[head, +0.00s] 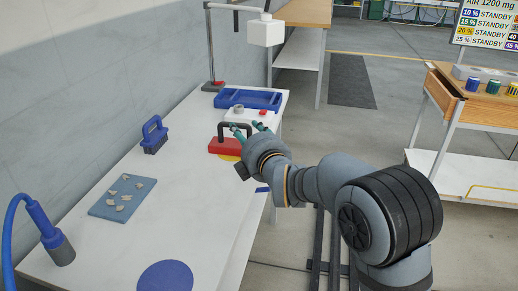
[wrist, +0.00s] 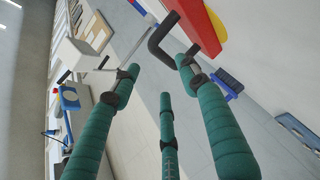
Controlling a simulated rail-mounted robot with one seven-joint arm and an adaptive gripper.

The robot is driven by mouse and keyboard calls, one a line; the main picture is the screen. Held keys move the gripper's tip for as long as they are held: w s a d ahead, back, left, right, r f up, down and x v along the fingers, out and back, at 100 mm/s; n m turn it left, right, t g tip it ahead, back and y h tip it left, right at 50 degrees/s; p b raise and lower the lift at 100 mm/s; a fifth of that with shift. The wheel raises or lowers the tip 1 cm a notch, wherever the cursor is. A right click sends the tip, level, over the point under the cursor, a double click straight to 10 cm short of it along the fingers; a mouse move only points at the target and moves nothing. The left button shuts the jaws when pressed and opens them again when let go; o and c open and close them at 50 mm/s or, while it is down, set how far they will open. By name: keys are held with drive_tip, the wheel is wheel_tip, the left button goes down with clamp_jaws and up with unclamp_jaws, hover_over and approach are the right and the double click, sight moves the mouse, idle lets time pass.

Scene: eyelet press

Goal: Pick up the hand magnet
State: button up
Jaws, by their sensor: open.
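The hand magnet, a red block (head: 222,147) with a black bar handle (head: 234,125), stands on the table, with a yellow patch beside its base. In the wrist view its red body (wrist: 193,22) is at the top and its black handle (wrist: 158,36) reaches down toward my fingertips. My gripper (head: 249,129) is at the handle's right side in the head view. In the wrist view my gripper (wrist: 160,72) has its teal fingers spread and open. The right fingertip overlaps the handle's end; I cannot tell whether they touch. Part of the magnet is hidden behind my gripper.
A blue-handled brush (head: 154,136) stands to the left. A blue mat (head: 103,209) with grey pieces and a dark blue disc (head: 165,276) lie nearer. A blue tray (head: 262,99) and a lamp (head: 265,31) are behind. Bare table lies between brush and magnet.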

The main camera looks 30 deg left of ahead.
sight(238, 125)
drive_tip(key=x, duration=0.3)
drive_tip(key=shift+w+a+f+p, duration=0.1)
drive_tip(key=shift+w+a+p, duration=0.05)
drive_tip(key=shift+a+p, duration=0.2)
drive_tip(key=shift+p+x, duration=0.75)
drive_tip(key=shift+x, duration=1.95)
drive_tip(key=shift+w+d+f, duration=0.15)
drive_tip(key=shift+c, duration=0.6)
clamp_jaws()
